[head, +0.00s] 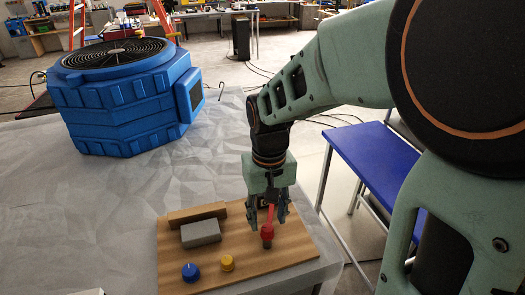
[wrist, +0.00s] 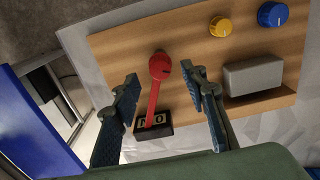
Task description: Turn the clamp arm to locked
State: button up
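The clamp arm looks to be the red lever (head: 267,231) on the wooden board (head: 205,270). In the wrist view the red lever (wrist: 155,95) has a round pivot, and its arm points down the picture to a black block with pale markings (wrist: 165,129), which are partly covered and unreadable. My gripper (head: 267,218) is above the board with its fingers around the lever. In the wrist view my gripper (wrist: 160,76) is open, one finger on each side of the lever, with visible gaps. Whether the fingertips reach the lever's height is unclear.
A grey block (head: 201,232), a wooden strip (head: 197,213), a blue knob (head: 190,272) and a yellow knob (head: 227,262) are on the board. A large blue fan unit (head: 120,95) stands behind on the grey-covered table. A blue bench (head: 385,155) is at the right.

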aim_at(268, 228)
jog(key=shift+f, duration=1.75)
grip_shut()
